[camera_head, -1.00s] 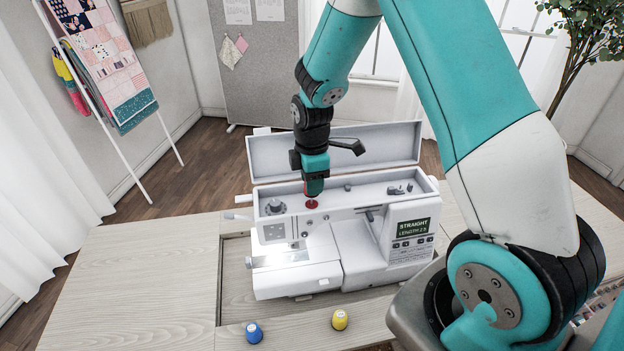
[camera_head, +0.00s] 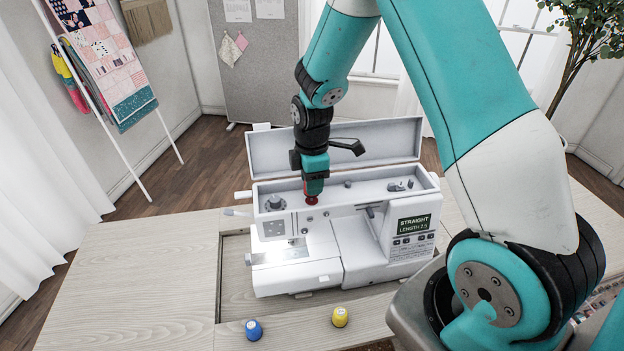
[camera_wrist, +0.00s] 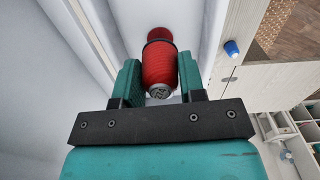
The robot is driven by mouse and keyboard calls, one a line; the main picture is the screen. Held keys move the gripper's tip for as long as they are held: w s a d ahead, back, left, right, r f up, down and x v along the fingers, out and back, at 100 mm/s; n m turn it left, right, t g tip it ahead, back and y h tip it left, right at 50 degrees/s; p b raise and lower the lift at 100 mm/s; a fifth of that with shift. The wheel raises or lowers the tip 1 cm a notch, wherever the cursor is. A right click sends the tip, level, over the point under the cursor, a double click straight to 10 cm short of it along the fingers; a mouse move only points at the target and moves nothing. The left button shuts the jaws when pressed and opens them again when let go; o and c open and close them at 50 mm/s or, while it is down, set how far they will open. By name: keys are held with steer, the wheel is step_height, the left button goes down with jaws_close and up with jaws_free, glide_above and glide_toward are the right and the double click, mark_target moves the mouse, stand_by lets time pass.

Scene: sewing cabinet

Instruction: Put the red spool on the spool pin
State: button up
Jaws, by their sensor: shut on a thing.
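My gripper (camera_head: 313,186) points down over the open top of the white sewing machine (camera_head: 345,240), left of its middle. It is shut on the red spool (camera_head: 312,200), whose wider red end shows just below the fingers. In the wrist view the red spool (camera_wrist: 159,62) sits between the two green fingers of my gripper (camera_wrist: 160,80), its grey end towards the camera. The spool pin is not clearly visible; I cannot tell whether the spool is around it or above it.
The machine's raised lid (camera_head: 335,147) stands behind the gripper. A dial (camera_head: 275,203) is to its left in the top tray. A blue spool (camera_head: 253,330) and a yellow spool (camera_head: 340,317) stand on the table in front. The table's left side (camera_head: 150,270) is clear.

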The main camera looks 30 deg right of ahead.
steer(key=shift+f+b, duration=0.35)
steer(key=shift+f, duration=0.25)
steer(key=o, duration=1)
steer(key=shift+r, duration=0.15)
step_height(320, 180, up, 17)
steer(key=b, duration=0.2)
steer(key=shift+r+b, duration=0.1)
steer(key=shift+b, duration=0.3)
